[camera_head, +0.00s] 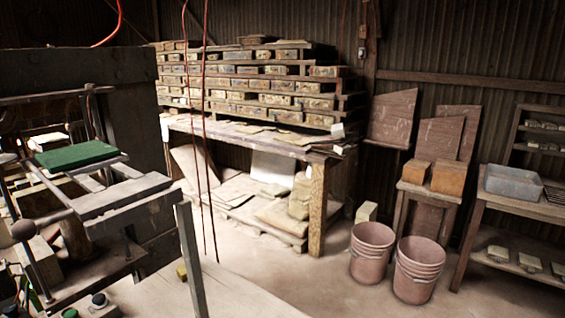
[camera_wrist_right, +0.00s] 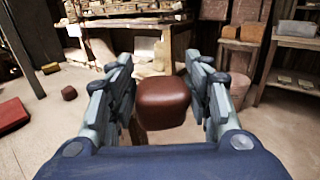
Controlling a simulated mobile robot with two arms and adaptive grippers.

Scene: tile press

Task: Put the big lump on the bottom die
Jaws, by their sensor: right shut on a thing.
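The big lump (camera_wrist_right: 163,103), reddish brown and blocky with rounded edges, is between the fingers of my right gripper (camera_wrist_right: 164,95) in the right wrist view. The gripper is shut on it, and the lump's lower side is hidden. A small brown lump (camera_wrist_right: 69,93) lies apart to the left on the pale surface. The press (camera_head: 125,190) stands at the left of the head view. A flat green pad (camera_head: 75,155) lies on its frame; I cannot tell whether this is the bottom die. Neither gripper shows in the head view.
A flat red piece (camera_wrist_right: 12,115) is at the left edge of the wrist view. Pink buckets (camera_head: 372,252) stand on the floor at the right, near a table with a grey tub (camera_head: 514,181). A loaded rack (camera_head: 255,80) stands behind. The pale board (camera_head: 225,295) in front is mostly clear.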

